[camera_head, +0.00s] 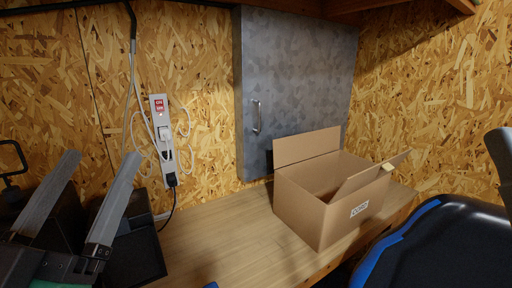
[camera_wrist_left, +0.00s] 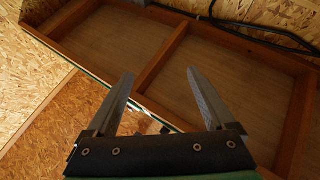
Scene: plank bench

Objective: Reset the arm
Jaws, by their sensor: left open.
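My left gripper (camera_head: 88,200) shows at the lower left of the head view, its two grey fingers spread apart and pointing up. It also shows in the left wrist view (camera_wrist_left: 160,92), open, with nothing between the fingers. In that view it points toward a wooden framed shelf or panel with dividers (camera_wrist_left: 115,45). My right gripper is in neither view.
An open cardboard box (camera_head: 300,205) stands on the plank bench (camera_head: 205,240). A grey metal cabinet (camera_head: 295,85) hangs on the chipboard wall behind it. A power strip (camera_head: 161,135) with cables is on the wall. A dark chair (camera_head: 450,245) stands at the lower right.

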